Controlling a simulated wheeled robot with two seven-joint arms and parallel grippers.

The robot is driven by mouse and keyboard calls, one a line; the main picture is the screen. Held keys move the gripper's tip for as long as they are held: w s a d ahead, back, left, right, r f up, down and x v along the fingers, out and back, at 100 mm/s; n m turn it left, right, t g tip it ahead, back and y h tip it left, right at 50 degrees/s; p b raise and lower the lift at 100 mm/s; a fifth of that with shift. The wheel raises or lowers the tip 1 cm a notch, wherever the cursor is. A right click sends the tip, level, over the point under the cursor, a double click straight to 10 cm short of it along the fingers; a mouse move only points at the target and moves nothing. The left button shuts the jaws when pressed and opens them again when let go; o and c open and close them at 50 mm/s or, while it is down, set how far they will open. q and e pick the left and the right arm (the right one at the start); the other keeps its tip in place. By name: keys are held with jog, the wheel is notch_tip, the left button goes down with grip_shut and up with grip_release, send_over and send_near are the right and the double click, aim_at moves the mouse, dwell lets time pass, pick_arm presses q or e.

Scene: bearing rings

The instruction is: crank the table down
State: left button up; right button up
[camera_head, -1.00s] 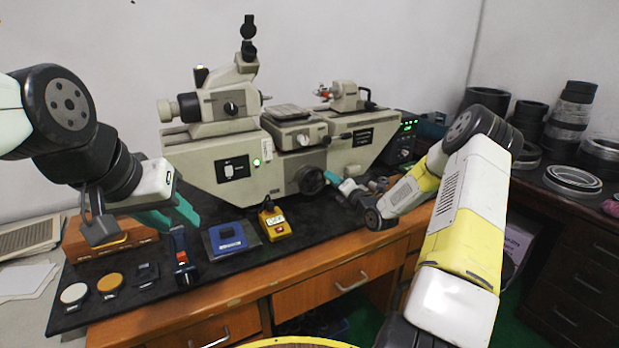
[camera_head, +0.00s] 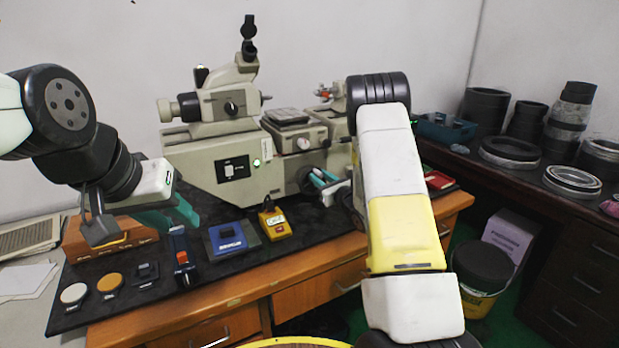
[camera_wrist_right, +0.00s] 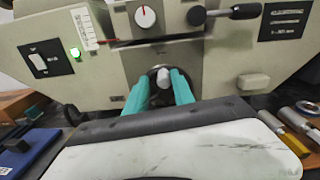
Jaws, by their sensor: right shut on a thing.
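The grey measuring machine (camera_head: 200,165) stands on the black mat, with a small flat-topped table (camera_head: 287,116) beside its microscope head. A dark round crank wheel (camera_head: 305,184) sits low on the machine's front, largely hidden by my right arm and gripper. My right gripper (camera_head: 324,178) is at the wheel. In the right wrist view, its teal fingers are shut on the crank's pale handle (camera_wrist_right: 161,80), with the dark wheel behind it. My left gripper (camera_head: 168,214) hangs over the left of the bench, empty, its teal fingers apart.
A blue device (camera_head: 228,238), a yellow meter (camera_head: 274,221) and a black-and-blue tool (camera_head: 182,257) lie along the bench front. A wooden block (camera_head: 85,243) is below my left gripper. Dark rings (camera_head: 510,150) fill the right-hand bench. A bucket (camera_head: 480,285) stands on the floor.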

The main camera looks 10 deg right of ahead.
jog(key=v, duration=0.8)
jog(key=shift+s, duration=0.25)
jog(key=shift+d, duration=0.2)
jog(key=s+d+r+m+g+h, duration=0.1)
jog(key=s+r+m+g+h, duration=0.15)
jog(key=r+m, duration=0.65)
jog(key=s+d+r+m+g+h, duration=0.1)
jog(key=s+r+m+h, duration=0.3)
jog(key=m, duration=0.9)
jog(key=s+a+r+m+g, duration=0.1)
jog(key=s+a+m+g, duration=0.1)
jog(key=s+m, duration=0.4)
jog(key=s+a+r+m+g+y, duration=0.1)
jog(key=s+m, duration=0.5)
jog(key=s, duration=0.6)
jog(key=s+a+r+m+g+y, duration=0.1)
jog(key=s+a+m+g, duration=0.3)
jog(key=s, duration=0.6)
jog(key=a+r+m, duration=0.1)
jog(key=m, duration=0.1)
jog(key=shift+a+r+m, duration=0.2)
jog(key=shift+r+m, duration=0.1)
jog(key=shift+r, duration=0.05)
